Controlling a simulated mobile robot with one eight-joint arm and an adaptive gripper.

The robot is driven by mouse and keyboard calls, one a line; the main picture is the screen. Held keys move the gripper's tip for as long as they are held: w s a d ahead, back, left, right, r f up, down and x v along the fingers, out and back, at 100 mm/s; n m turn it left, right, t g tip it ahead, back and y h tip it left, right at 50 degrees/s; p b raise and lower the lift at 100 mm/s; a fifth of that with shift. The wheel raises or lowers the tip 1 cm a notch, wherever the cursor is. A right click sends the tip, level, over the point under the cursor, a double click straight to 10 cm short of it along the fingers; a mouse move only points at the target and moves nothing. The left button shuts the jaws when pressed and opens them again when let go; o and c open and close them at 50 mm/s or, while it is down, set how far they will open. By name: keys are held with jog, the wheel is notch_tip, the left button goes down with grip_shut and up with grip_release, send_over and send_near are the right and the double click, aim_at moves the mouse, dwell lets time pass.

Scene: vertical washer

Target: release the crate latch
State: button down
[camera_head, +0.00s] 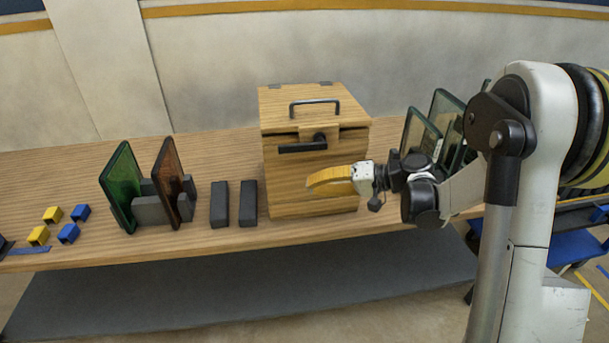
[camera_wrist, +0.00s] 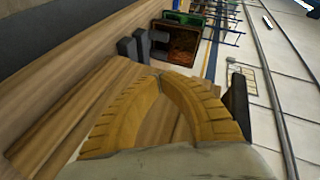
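The wooden crate (camera_head: 310,199) stands on the bench with its lid down. A dark latch (camera_head: 302,147) with a bar pointing left sits on its upper front. My gripper (camera_head: 310,184) has curved yellow fingers and is in front of the crate, below the latch. In the wrist view the fingertips of my gripper (camera_wrist: 159,78) meet with nothing between them, and wood shows through the gap behind the tips. A dark bar (camera_wrist: 238,103), apparently the latch, shows right of the fingers, partly hidden. I cannot tell whether the fingers touch the crate front.
A dark handle (camera_head: 314,106) stands on the lid. Two dark blocks (camera_head: 233,203), a green panel (camera_head: 123,187) and a brown panel (camera_head: 167,181) stand left of the crate. Small yellow and blue blocks (camera_head: 53,214) lie farther left. Glass panels (camera_head: 446,116) stand at right behind my arm.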

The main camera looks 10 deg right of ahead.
jog(key=s+d+f, duration=0.2)
jog(key=d+f, duration=0.1)
jog(key=d, duration=0.1)
jog(key=shift+s+d+p, duration=0.15)
jog(key=shift+d+p, duration=0.25)
jog(key=shift+p, duration=0.05)
jog(key=s+a+r+h, duration=0.4)
jog(key=s+r+h, duration=0.3)
jog(key=s, duration=0.3)
jog(key=s+d+h, duration=0.2)
jog(key=s+h, duration=0.1)
jog(key=s, duration=0.3)
jog(key=s+d+r+t+h, duration=0.1)
jog(key=s+d+h, duration=0.2)
jog(key=s, duration=0.4)
jog(key=shift+d+r+n, duration=0.2)
jog(key=shift+n, duration=0.1)
jog(key=shift+w, duration=0.1)
